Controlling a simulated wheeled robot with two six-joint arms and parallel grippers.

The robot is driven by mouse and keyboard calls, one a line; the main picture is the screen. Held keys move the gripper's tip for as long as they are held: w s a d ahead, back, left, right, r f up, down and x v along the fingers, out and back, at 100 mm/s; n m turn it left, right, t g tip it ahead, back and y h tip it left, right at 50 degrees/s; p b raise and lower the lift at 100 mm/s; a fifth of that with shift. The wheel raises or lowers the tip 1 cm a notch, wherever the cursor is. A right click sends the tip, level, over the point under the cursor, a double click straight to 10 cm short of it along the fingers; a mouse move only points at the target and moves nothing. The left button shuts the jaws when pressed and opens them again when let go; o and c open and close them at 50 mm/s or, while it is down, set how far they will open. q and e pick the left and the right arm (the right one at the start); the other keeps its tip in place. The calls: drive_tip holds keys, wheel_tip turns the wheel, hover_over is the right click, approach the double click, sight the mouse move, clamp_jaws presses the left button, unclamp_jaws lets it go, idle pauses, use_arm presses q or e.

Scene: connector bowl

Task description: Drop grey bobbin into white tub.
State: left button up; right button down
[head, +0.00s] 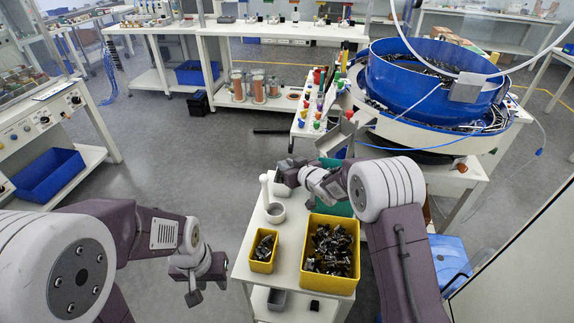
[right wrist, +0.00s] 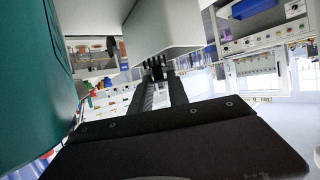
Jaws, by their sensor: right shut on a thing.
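My right gripper (head: 290,173) is at the far end of the small white table, by a light grey bin (head: 282,188). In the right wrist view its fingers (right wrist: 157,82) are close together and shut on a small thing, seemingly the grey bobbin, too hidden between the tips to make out. A small round white tub (head: 275,212) stands on the table, nearer than that gripper, beside a white post (head: 265,190). My left gripper (head: 193,288) hangs left of the table, away from everything; whether its fingers are apart is unclear.
A small yellow bin (head: 263,251) and a larger yellow bin (head: 331,224) with dark metal parts stand at the table's near end. A teal bin (head: 340,208) is partly hidden behind my right arm. A blue bowl feeder (head: 395,75) stands at the back right. Floor left of the table is clear.

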drive_tip(key=shift+r, duration=0.1)
drive_tip(key=c, duration=1.2)
unclamp_jaws()
wheel_tip(320, 180, up, 4)
drive_tip(key=shift+r+p, duration=0.15)
drive_tip(key=shift+p, duration=0.45)
drive_tip(key=s+d+r, duration=0.2)
drive_tip(key=d, duration=0.1)
drive_tip(key=s+d+r+p, duration=0.1)
drive_tip(key=s+d+r, duration=0.1)
drive_tip(key=d, duration=0.1)
drive_tip(key=s+d+r+p, duration=0.1)
drive_tip(key=s+d+r, duration=0.1)
drive_tip(key=d, duration=0.2)
drive_tip(key=shift+s+r, duration=0.1)
drive_tip(key=shift+r, duration=0.25)
